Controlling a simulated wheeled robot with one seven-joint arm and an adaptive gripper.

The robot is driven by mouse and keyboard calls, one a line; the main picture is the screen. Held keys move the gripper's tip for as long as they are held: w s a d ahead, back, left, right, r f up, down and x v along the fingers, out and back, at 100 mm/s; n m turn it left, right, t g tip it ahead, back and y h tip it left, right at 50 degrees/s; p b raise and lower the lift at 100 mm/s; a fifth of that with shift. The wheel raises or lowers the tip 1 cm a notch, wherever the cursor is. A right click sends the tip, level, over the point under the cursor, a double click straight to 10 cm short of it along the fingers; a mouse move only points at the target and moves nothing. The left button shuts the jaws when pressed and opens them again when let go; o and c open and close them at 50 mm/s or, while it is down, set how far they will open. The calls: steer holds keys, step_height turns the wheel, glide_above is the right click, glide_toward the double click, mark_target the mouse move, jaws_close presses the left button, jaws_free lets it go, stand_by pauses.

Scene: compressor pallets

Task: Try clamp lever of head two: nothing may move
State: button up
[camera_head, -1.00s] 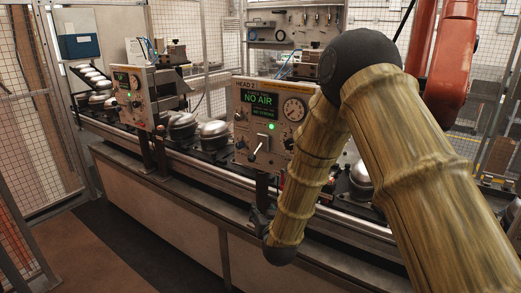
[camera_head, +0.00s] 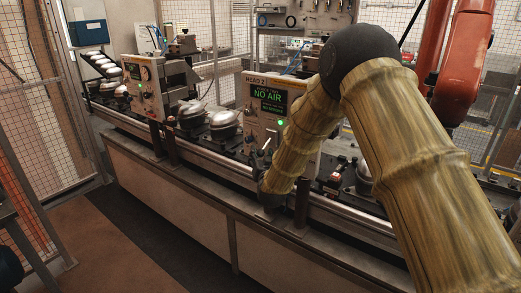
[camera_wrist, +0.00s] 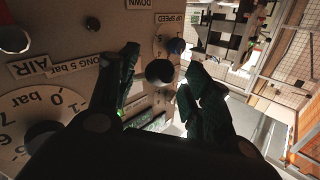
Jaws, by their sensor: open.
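The head two panel (camera_head: 262,103) stands over the conveyor, with a green "NO AIR" display (camera_head: 267,95) and a lit green lamp (camera_head: 281,122). A pale lever (camera_head: 267,144) shows low on its front, just left of my forearm. A pressure gauge (camera_wrist: 40,115) appears upside down.
Silver domed compressors (camera_head: 225,124) sit along the conveyor rail (camera_head: 225,168). Another control panel (camera_head: 145,85) stands further left. An orange robot arm (camera_head: 465,65) is at the back right. Mesh fencing (camera_head: 35,150) bounds the left; the dark floor strip (camera_head: 130,225) before the conveyor is clear.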

steer(key=shift+w+a+p, duration=0.1)
steer(key=shift+w+p, duration=0.2)
steer(key=shift+w, duration=0.85)
jaws_close()
